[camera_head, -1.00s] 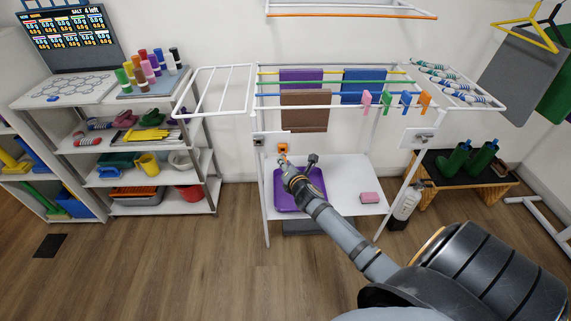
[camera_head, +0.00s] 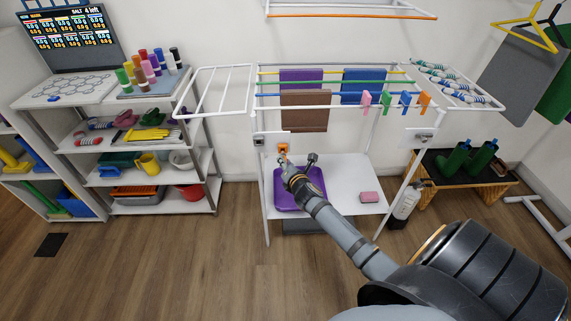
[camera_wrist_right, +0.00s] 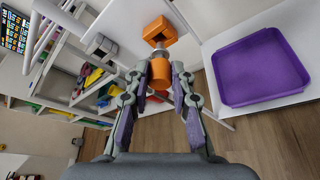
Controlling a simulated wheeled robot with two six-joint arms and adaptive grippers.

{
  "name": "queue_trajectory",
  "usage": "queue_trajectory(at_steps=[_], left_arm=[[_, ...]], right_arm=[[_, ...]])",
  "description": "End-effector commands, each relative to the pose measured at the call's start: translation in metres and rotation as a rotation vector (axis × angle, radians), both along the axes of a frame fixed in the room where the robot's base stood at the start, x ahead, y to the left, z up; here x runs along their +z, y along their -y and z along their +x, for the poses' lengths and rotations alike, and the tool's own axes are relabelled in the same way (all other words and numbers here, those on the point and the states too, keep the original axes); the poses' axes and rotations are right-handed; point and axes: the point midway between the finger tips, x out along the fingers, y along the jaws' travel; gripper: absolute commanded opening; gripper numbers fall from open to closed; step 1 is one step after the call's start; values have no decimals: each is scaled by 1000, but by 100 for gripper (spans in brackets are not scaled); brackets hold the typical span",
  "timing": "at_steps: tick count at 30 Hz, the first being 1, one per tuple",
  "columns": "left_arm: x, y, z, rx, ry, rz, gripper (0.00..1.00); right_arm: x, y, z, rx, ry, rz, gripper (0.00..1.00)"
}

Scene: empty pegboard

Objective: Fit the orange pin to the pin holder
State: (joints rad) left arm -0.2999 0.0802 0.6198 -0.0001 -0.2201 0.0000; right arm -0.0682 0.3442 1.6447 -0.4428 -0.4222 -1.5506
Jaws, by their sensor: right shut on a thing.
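My right gripper (camera_wrist_right: 158,82) is shut on the orange pin (camera_wrist_right: 161,76), a short orange cylinder with a grey metal part at its far end. The square orange pin holder (camera_wrist_right: 160,31) is just beyond the pin in the right wrist view. The pin's grey end overlaps the holder's lower edge; whether it is inside the opening or only in front, I cannot tell. In the head view, the holder (camera_head: 283,147) is on the left front of the drying rack, with my right gripper (camera_head: 283,160) just below it. My left gripper is not in view.
A grey holder (camera_head: 259,141) sits left of the orange one, and another (camera_head: 424,138) is on the rack's right panel. A purple tray (camera_head: 312,197) and a pink block (camera_head: 369,197) lie on the rack's low shelf. Shelves (camera_head: 165,207) stand at left.

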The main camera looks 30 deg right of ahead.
Motion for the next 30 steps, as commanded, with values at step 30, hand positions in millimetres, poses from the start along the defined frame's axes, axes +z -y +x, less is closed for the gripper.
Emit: queue_trajectory(at_steps=[30], left_arm=[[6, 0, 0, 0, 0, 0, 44]], right_arm=[[1, 14, 22, 0, 0, -1, 0]])
